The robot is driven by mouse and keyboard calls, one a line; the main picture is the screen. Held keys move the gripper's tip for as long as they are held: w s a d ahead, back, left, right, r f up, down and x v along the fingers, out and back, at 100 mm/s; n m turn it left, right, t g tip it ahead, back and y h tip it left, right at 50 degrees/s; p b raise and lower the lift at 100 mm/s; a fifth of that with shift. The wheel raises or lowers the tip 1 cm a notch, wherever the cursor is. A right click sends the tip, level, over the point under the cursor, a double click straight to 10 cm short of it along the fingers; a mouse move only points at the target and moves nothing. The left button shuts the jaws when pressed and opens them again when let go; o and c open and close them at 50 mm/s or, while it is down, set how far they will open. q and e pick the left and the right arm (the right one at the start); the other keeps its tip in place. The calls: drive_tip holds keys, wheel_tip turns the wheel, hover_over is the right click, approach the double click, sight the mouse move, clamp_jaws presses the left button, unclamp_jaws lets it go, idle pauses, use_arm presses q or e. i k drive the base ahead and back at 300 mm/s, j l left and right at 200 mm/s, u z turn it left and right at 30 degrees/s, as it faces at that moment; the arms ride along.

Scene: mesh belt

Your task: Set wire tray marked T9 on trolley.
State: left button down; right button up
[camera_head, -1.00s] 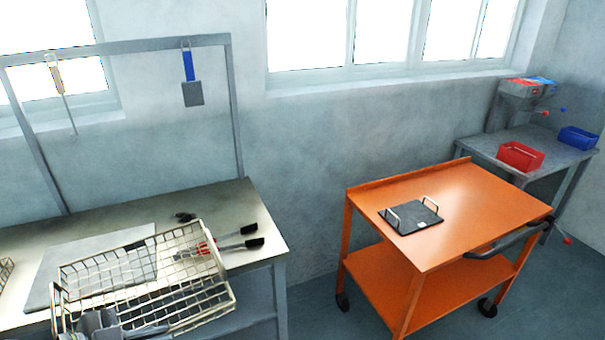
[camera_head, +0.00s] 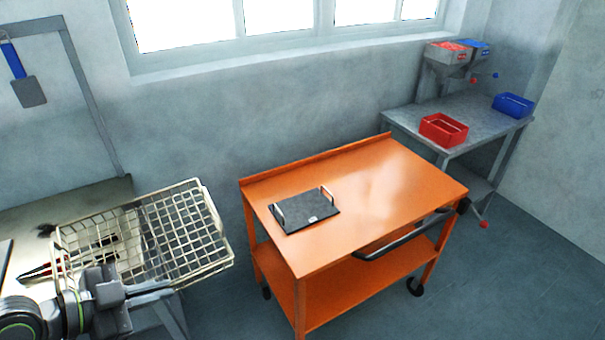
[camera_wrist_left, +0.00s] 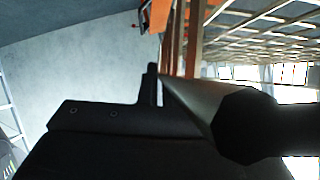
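The wire tray (camera_head: 185,235) is a pale metal mesh basket at the left of the head view, tilted, its right end past the workbench edge and left of the trolley. I cannot read a T9 mark on it. My left gripper (camera_head: 76,296) is shut on the tray's near left end and holds it up. The tray's wire grid also shows at the upper right of the left wrist view (camera_wrist_left: 262,45), above my dark gripper fingers (camera_wrist_left: 160,92). The orange trolley (camera_head: 395,190) stands right of the tray. My right gripper is not in view.
A dark plate with two upright handles (camera_head: 304,212) lies on the trolley's left part; the rest of its top is clear. A black push handle (camera_head: 400,238) juts from its near side. The workbench (camera_head: 85,200) is left. A red bin (camera_head: 443,131) and blue bin (camera_head: 513,106) stand behind right.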

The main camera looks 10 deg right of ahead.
sight(383, 179)
drive_tip(key=i+l, duration=0.15)
drive_tip(key=l, duration=0.2)
drive_tip(key=i+l+z, duration=0.1)
drive_tip(key=l, duration=0.3)
drive_tip(key=i+l, duration=0.2)
drive_tip(key=l, duration=0.15)
drive_tip(key=i+l, duration=0.15)
drive_tip(key=l, duration=0.2)
drive_tip(key=i+l+z, duration=0.1)
drive_tip(key=l, duration=0.3)
drive_tip(key=i+l+z, duration=0.1)
drive_tip(key=i+l, duration=0.3)
drive_tip(key=i+l+z, duration=0.1)
drive_tip(key=i+l, duration=0.25)
drive_tip(key=i, duration=0.2)
drive_tip(key=i+j, duration=0.1)
drive_tip(key=i, duration=0.05)
